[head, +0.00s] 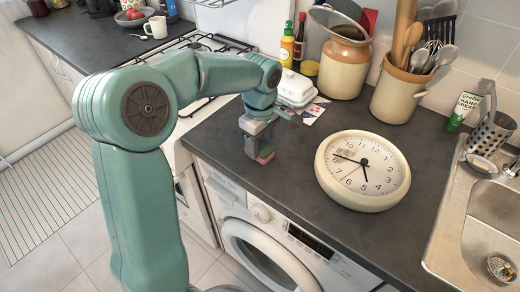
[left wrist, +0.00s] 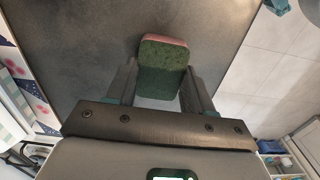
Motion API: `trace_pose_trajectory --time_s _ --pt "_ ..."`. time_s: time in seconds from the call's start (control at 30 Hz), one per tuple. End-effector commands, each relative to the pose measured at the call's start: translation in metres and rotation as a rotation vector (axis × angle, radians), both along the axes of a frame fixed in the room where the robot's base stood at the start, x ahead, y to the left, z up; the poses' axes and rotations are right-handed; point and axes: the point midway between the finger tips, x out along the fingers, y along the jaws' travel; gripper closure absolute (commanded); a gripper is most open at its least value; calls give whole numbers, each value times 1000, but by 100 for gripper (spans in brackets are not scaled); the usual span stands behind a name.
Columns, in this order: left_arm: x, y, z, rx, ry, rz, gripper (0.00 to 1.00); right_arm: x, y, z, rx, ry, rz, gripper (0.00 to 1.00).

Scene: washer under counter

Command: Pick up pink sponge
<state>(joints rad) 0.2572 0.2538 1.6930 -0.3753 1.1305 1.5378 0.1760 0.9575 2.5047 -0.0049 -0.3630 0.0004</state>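The pink sponge (head: 266,155) is at the counter's front edge above the washer, at the fingertips of my left gripper (head: 261,148). In the left wrist view the sponge (left wrist: 163,68) shows a dark green face with a pink layer along its far edge. It lies between the two fingers of my left gripper (left wrist: 163,78), very close to both. I cannot tell whether the fingers press on it or whether it rests on the counter. My right gripper is not in view.
A round cream clock (head: 362,170) lies right of the gripper. A white butter dish (head: 296,88) and crocks (head: 345,62) stand behind. The sink (head: 455,220) is at the right, and the washer (head: 265,245) is below. Dark counter (head: 305,135) between gripper and clock is clear.

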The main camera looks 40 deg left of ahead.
Motion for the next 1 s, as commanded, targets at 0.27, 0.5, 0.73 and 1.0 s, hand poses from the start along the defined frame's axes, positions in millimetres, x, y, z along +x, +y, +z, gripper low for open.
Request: trace_pose_trajectory --time_s 0.27,0.5,0.73,1.0 --pt "0 0 0 0 0 0 77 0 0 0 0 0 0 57" --pt "0 0 5 0 -1 0 77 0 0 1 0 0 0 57" --pt "1 0 38 0 -5 0 77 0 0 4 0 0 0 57" --pt "1 0 114 0 -6 -1 77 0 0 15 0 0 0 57"
